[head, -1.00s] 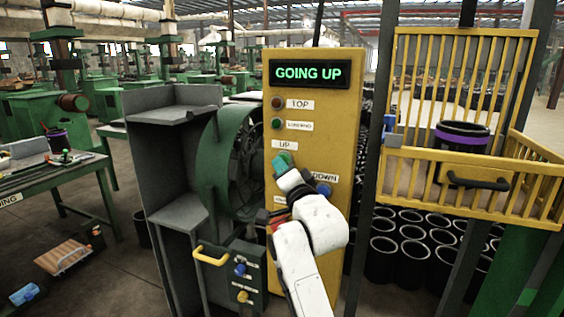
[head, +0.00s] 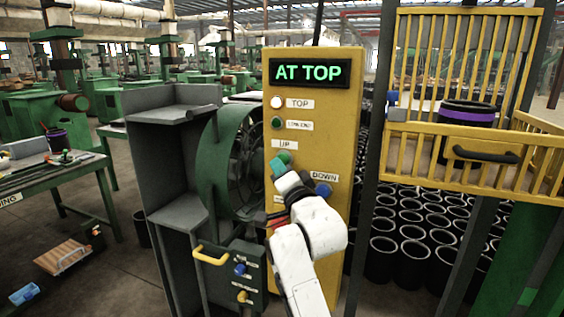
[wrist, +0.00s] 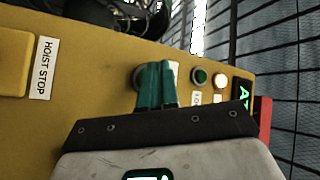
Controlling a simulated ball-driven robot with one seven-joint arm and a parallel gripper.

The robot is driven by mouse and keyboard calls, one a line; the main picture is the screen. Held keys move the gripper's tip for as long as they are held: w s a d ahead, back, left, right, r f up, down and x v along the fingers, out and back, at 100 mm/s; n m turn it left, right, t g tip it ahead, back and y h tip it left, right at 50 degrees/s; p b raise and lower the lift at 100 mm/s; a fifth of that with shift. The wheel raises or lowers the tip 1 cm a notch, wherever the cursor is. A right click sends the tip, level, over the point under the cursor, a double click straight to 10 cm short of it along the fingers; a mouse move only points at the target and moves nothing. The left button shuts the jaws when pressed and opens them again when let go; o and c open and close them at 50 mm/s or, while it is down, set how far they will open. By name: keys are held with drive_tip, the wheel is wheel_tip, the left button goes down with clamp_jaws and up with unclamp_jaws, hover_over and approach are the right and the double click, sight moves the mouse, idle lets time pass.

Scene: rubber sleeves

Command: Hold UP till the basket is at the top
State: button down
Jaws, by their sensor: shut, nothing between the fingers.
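The yellow control panel (head: 341,120) reads AT TOP on its display (head: 309,73). The TOP lamp (head: 277,102) is lit white. My gripper (head: 280,163) has its teal fingers shut and empty just below the UP label (head: 284,143). In the wrist view the fingers (wrist: 156,84) cover part of a dark round button (wrist: 138,77); I cannot tell whether they touch it. The yellow barred basket (head: 462,151) is raised at the right, with a black sleeve with a purple band (head: 467,114) upright in it.
A blue DOWN button (head: 322,189) sits right of my fingers. The HOIST STOP label (wrist: 43,68) shows in the wrist view. A green drum (head: 222,160) stands left of the panel. Many black sleeves (head: 385,255) stand on the floor below the basket.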

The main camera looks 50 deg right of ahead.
drive_tip(key=shift+a, duration=0.15)
drive_tip(key=shift+s+a, duration=0.1)
drive_tip(key=shift+s+a+b, duration=0.25)
drive_tip(key=shift+s+a, duration=0.05)
drive_tip(key=shift+a, duration=0.45)
drive_tip(key=shift+s+a+b, duration=0.25)
drive_tip(key=shift+a, duration=0.55)
drive_tip(key=shift+s+a+b, duration=0.25)
drive_tip(key=shift+s+a, duration=0.05)
drive_tip(key=shift+a, duration=0.45)
